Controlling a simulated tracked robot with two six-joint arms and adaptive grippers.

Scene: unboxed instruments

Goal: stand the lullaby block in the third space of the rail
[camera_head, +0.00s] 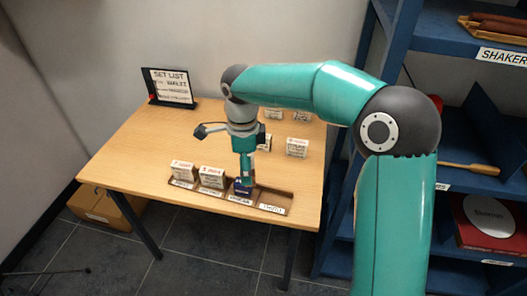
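The dark rail (287,203) lies along the front of the wooden table, with a white label below each space. White lettered blocks stand in the first (182,171) and second (212,177) spaces. My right gripper (243,184) points down at the third space, low over the rail. The arm and wrist cover its fingers, so I cannot tell whether it is open or shut, or whether it holds a block. The fourth space looks empty. The lettering is too small to tell which block is the lullaby one. My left gripper is not in view.
White blocks stand behind the rail, at the right (297,147) and farther back (275,113), (302,116). A set list board (171,87) stands at the back left. Blue shelves (450,45) are at the right. The table's left part is clear.

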